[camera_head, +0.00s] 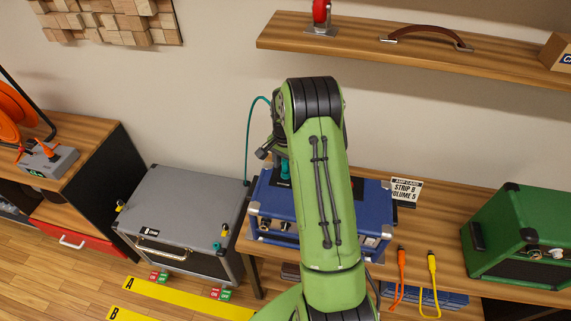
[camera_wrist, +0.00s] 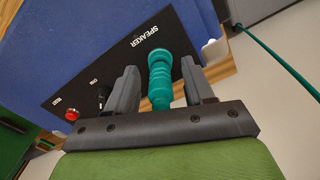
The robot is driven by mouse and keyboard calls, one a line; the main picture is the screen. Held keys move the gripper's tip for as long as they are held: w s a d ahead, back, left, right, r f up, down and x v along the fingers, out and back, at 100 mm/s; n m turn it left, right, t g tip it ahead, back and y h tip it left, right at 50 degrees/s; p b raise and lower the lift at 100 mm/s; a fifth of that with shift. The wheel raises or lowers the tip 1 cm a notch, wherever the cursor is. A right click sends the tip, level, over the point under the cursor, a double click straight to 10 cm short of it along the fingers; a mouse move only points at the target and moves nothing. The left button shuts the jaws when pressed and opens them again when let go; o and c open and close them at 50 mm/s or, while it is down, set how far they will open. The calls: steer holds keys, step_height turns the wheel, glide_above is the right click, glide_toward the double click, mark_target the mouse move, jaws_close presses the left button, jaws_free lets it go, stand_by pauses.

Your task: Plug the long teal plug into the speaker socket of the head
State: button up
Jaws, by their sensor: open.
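The blue amp head (camera_head: 272,209) stands on the wooden bench, partly hidden behind my arm. Its black rear panel (camera_wrist: 112,82) shows in the wrist view with the word SPEAKER, a red button and a dark knob. The long teal plug (camera_wrist: 160,78) stands over the panel beside that word; it also shows in the head view (camera_head: 285,169). My gripper (camera_wrist: 160,68) is open, with one finger on each side of the plug and small gaps visible. The socket is hidden, and I cannot tell whether the plug's tip is inside it.
A teal cable (camera_head: 248,142) loops up beside my arm. A sign (camera_head: 404,190) stands behind the head. Orange (camera_head: 401,263) and yellow (camera_head: 432,265) cables hang at the bench front. A shelf (camera_head: 420,56) is above.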

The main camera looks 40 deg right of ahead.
step_height(320, 180, up, 16)
stand_by(0.3)
steer(key=shift+f, duration=0.1)
steer(key=s+a+r+n+t, duration=0.3)
steer(key=s+a+r+n, duration=0.6)
steer(key=s+a, duration=0.4)
steer(key=s+a+f+n+t, duration=0.1)
steer(key=s+a+n, duration=0.1)
steer(key=s+a, duration=0.2)
steer(key=s+a+f+n+t+b, duration=0.1)
steer(key=s+a+n, duration=0.2)
steer(key=s, duration=0.5)
steer(key=shift+a+f+t, duration=0.2)
steer(key=shift+a+t, duration=0.1)
steer(key=shift+a, duration=0.1)
